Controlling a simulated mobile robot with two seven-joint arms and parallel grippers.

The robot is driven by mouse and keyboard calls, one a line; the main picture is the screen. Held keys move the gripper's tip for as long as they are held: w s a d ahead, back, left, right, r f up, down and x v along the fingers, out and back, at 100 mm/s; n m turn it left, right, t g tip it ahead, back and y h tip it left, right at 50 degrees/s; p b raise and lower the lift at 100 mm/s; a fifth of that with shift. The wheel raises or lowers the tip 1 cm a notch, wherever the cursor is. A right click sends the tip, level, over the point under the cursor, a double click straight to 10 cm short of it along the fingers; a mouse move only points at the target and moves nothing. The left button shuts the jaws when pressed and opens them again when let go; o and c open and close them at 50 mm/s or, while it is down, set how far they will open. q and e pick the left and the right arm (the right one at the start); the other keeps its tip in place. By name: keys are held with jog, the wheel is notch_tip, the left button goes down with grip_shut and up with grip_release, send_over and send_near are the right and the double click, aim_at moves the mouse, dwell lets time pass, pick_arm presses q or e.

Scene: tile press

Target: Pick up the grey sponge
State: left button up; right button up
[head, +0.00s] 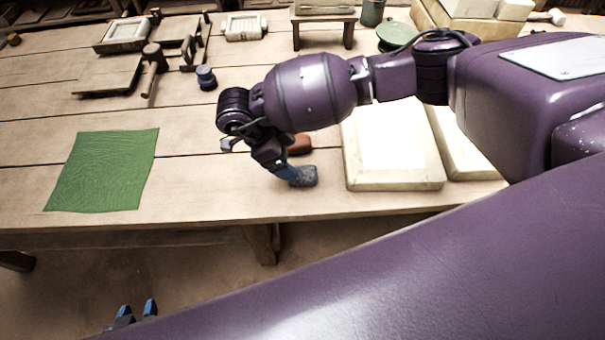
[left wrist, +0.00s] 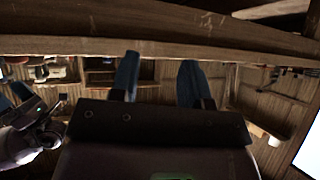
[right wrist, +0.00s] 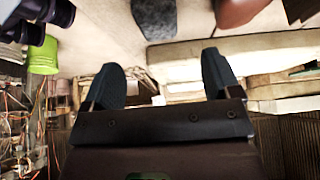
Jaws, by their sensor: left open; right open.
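The grey sponge (head: 304,176) lies on the wooden table near its front edge, just left of the pale slabs. It also shows in the right wrist view (right wrist: 155,18) at the top, beyond and between the fingertips, cut off by the frame. My right gripper (head: 289,172) is open at the sponge's left side; its blue finger overlaps the sponge's edge in the head view. In the right wrist view the open fingers (right wrist: 160,62) hold nothing. My left gripper (head: 136,308) is open and empty, low in front of the table; its fingers (left wrist: 155,75) also show in the left wrist view.
A reddish-brown object (head: 300,144) lies just behind the sponge, partly hidden by my right arm. Pale slabs (head: 392,183) stand to the right. A green textured sheet (head: 103,170) lies at left. A mallet (head: 152,68) and frames lie farther back. Table between sheet and sponge is clear.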

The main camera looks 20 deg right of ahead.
aim_at(303, 172)
jog(key=x, duration=0.2)
jog(key=shift+d+f, duration=0.1)
jog(key=shift+f, duration=0.15)
jog(key=shift+s+d+f, duration=0.1)
jog(key=shift+d+f, duration=0.05)
jog(key=shift+f, duration=0.25)
jog(key=shift+d+f, duration=0.1)
jog(key=shift+f, duration=0.2)
jog(key=b+x, duration=0.1)
jog(key=x, duration=0.3)
jog(key=shift+f, duration=0.1)
pick_arm(q)
jog(key=shift+w+d+f, duration=0.15)
jog(key=shift+w+f, duration=0.1)
pick_arm(e)
jog(key=shift+c, duration=0.5)
jog(key=c, duration=0.9)
pick_arm(q)
jog(key=shift+s, duration=0.15)
